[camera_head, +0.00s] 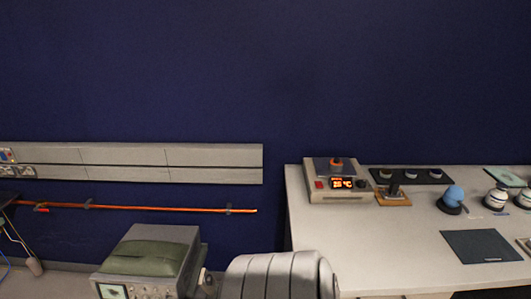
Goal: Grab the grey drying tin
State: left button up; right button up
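I cannot tell for certain which thing is the grey drying tin. Three small, round, pale-topped pieces stand in a row on a black mat (378,180) at the back of the white table (340,235); the middle one (410,173) and the right one (435,173) look alike. A grey heater box (340,187) with a lit orange display stands left of the mat, with a small orange-topped item (336,162) on its dark plate. Neither of my grippers is in view.
A blue round item (453,195) and striped pots (495,198) stand at the right, behind a dark flat sheet (480,246). A grey ribbed shape (275,275) and a boxy instrument (150,255) are in the foreground. The table's front left is clear.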

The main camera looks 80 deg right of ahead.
aim_at(335, 165)
jog(key=z, duration=1.8)
jog(key=i+j, duration=0.05)
jog(key=j, duration=0.05)
